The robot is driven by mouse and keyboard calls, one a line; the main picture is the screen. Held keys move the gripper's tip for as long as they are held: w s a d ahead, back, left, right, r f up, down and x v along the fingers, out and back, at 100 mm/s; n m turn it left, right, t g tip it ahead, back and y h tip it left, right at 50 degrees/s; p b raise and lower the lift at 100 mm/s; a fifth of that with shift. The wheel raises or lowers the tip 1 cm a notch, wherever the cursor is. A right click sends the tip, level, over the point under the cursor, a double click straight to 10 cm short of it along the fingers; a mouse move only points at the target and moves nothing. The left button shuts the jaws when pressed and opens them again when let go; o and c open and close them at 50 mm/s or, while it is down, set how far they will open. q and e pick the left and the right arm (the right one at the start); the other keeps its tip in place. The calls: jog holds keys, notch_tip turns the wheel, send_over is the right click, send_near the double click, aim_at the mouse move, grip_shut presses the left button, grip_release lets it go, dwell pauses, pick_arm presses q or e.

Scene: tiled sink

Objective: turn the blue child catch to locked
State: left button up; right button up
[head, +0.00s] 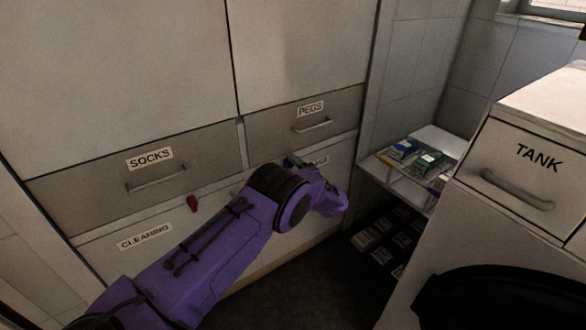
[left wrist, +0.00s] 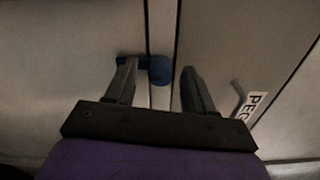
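The blue child catch (left wrist: 160,71) shows in the left wrist view at the seam between two panels. It has a round knob and a short arm that points left in that view. My left gripper (left wrist: 158,67) is open, with one finger on each side of the knob. The left finger overlaps the catch's arm; I cannot tell whether it touches. In the head view a small blue patch (head: 291,161) shows just above my purple left arm, which hides most of the catch and the fingers. My right gripper is not in view.
Drawers labelled SOCKS (head: 150,158) and PEGS (head: 310,109) have bar handles. A red catch (head: 192,203) sits above the CLEANING label (head: 145,237). A low shelf with boxes (head: 412,153) stands right, beside the TANK drawer (head: 530,165).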

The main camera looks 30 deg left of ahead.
pick_arm(q)
jog(key=p+v, duration=0.1)
jog(key=v, duration=0.9)
jog(key=shift+s+d, duration=0.15)
jog(key=shift+d, duration=0.05)
